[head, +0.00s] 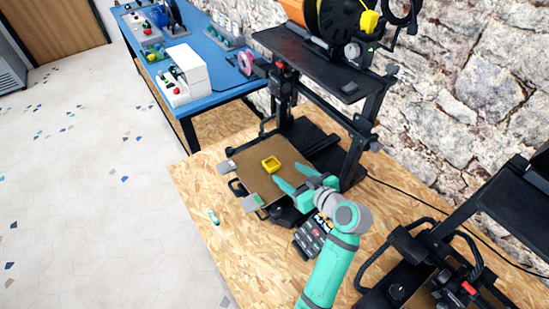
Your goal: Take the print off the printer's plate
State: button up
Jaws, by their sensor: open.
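The print is a small yellow square piece (271,164) with a raised rim. It sits on the brown plate (249,172) of the black printer (352,150), right of the plate's middle. My gripper (287,177) is green, open and empty. Its two fingers point left towards the print, just right of it and apart from it in the picture. I cannot tell how high the fingertips are above the plate. My arm hides part of the table in front of the printer.
A second black printer (447,270) stands at the lower right. A dark box with buttons (312,236) lies beside my arm. A small white-and-teal item (213,216) lies on the wooden table (234,244). A blue bench (215,93) stands behind. The table's front left is mostly clear.

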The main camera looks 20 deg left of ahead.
aim_at(270, 163)
jog(key=shift+s+x, duration=0.2)
jog(key=shift+x, duration=0.85)
jog(key=shift+w+a+f, duration=0.15)
jog(key=shift+a+f, duration=0.05)
jog(key=shift+a, duration=0.4)
jog(key=shift+w+a+f, duration=0.1)
jog(key=shift+a+f, duration=0.05)
jog(key=shift+a, duration=0.45)
jog(key=shift+w+d+x, duration=0.1)
jog(key=shift+w+x, duration=0.1)
jog(key=shift+x, duration=0.95)
jog(key=shift+w+d+x, duration=0.15)
jog(key=shift+x, duration=0.95)
jog(key=shift+d, duration=0.3)
jog(key=c, duration=1.1)
jog(key=shift+s+a+r, duration=0.1)
jog(key=shift+s+a, duration=0.1)
jog(key=shift+a, duration=0.25)
